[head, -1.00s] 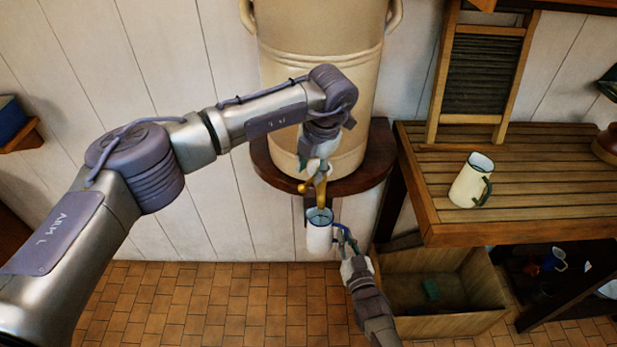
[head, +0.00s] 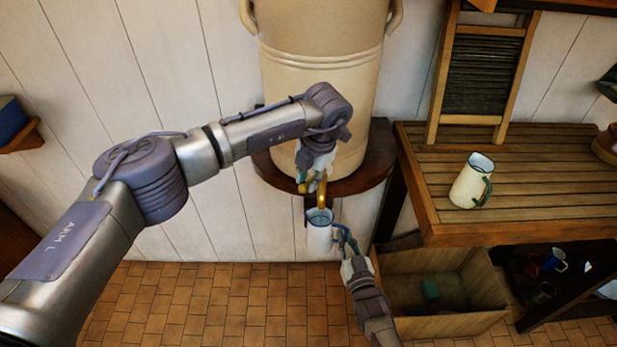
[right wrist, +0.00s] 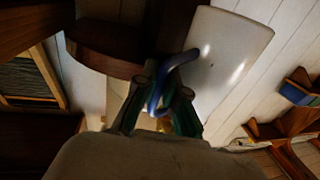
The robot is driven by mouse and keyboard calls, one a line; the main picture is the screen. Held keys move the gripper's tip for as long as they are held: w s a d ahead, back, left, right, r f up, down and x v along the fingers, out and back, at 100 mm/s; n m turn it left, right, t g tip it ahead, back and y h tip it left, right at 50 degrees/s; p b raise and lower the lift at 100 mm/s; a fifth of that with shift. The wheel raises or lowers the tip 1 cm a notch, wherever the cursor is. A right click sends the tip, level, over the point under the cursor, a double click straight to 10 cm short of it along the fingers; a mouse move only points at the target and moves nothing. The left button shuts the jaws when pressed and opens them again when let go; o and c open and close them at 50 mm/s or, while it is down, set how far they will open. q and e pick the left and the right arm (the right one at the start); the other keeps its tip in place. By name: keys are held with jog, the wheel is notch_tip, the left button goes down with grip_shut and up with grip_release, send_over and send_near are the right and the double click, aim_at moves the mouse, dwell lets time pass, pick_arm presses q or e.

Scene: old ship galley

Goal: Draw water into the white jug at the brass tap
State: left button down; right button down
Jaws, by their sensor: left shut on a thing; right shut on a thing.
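The white jug (head: 319,238), with a blue rim and blue handle, hangs upright with its mouth under the brass tap (head: 322,192) of a big cream crock. Its inside looks pale blue; I cannot tell the water level. My right gripper (head: 345,238) is shut on the jug's handle from the right. In the right wrist view the jug (right wrist: 228,58) shows from close by, with its blue handle between the fingers (right wrist: 160,100). My left gripper (head: 308,184) is shut on the tap's lever, partly hiding it.
The cream crock (head: 322,65) stands on a dark round wall shelf (head: 374,165). On the right, a slatted bench (head: 540,190) bears a cream jug with a green handle (head: 470,182). A wooden bin (head: 450,325) stands below it. Tiled floor is clear to the left.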

pick_arm(q)
jog(key=shift+w+a+m, duration=0.15)
jog(key=shift+m, duration=0.15)
pick_arm(e)
jog(key=shift+r, duration=0.1)
pick_arm(q)
jog(key=shift+w+a+m+t+h, duration=0.15)
jog(key=shift+w+a+m+h, duration=0.35)
jog(key=shift+m, duration=1.1)
jog(key=shift+w+a+m+t+h, duration=0.1)
jog(key=shift+w+a+m, duration=0.1)
jog(key=shift+w+m, duration=1.05)
jog(key=shift+w+a+m+t+h, duration=0.15)
jog(key=shift+w+a+m+h, duration=0.15)
jog(key=shift+m, duration=1.65)
jog(key=shift+r, duration=0.1)
jog(key=c, duration=1.3)
grip_release()
jog(key=shift+o, duration=0.5)
jog(key=shift+a, duration=0.1)
notch_tip(320, 180, up, 12)
jog(key=s, duration=0.2)
jog(key=shift+s, duration=0.15)
